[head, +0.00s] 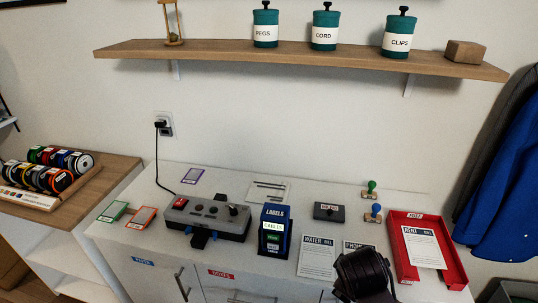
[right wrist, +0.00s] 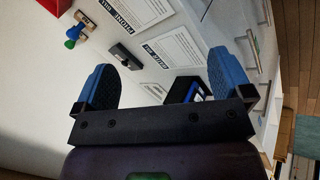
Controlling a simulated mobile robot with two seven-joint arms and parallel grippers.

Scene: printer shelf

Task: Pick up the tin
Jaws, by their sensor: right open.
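Three teal tins with black knobs and white labels stand upright on the wooden wall shelf in the head view. The PEGS tin (head: 265,27) is leftmost, the CORD tin (head: 325,31) is in the middle, and the CLIPS tin (head: 399,36) is to the right. My right arm's dark end shows low in the head view, over the counter and well below the shelf; its fingers are hidden there. In the right wrist view my right gripper (right wrist: 162,88) is open and empty, with its blue fingers wide apart. No tin shows in that view. My left gripper is not in view.
The wooden shelf (head: 220,53) also holds an hourglass (head: 171,25) and a wooden block (head: 465,51). On the white counter are a grey device (head: 207,217), a blue LABELS box (head: 274,222), papers, stamps (head: 374,212) and a red tray (head: 455,272). The wall between is mostly clear.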

